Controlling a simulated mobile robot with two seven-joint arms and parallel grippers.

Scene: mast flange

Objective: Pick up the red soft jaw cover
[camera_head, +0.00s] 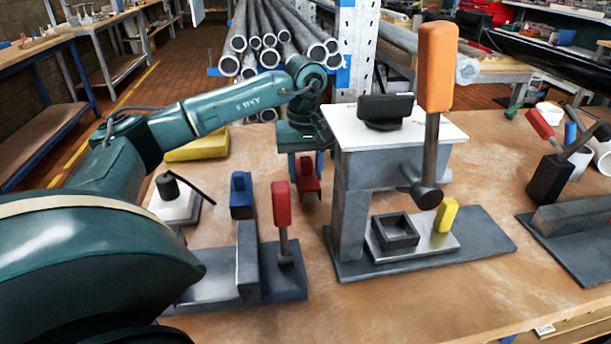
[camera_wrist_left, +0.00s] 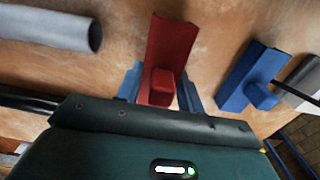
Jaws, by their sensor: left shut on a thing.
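The red soft jaw cover (camera_head: 309,180) is in the middle of the head view, under my left gripper (camera_head: 306,164). In the left wrist view the red cover (camera_wrist_left: 172,42) has a raised block that sits between the two blue fingers of my left gripper (camera_wrist_left: 160,92). The fingers are shut on this block. I cannot tell whether the cover touches the bench or is just above it. My right gripper is not in view.
A blue jaw cover (camera_head: 241,196) stands left of the red one, beside a vise with a red handle (camera_head: 282,205). A grey press with an orange handle (camera_head: 437,70) stands close on the right. A yellow block (camera_head: 198,149) lies behind my left arm.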

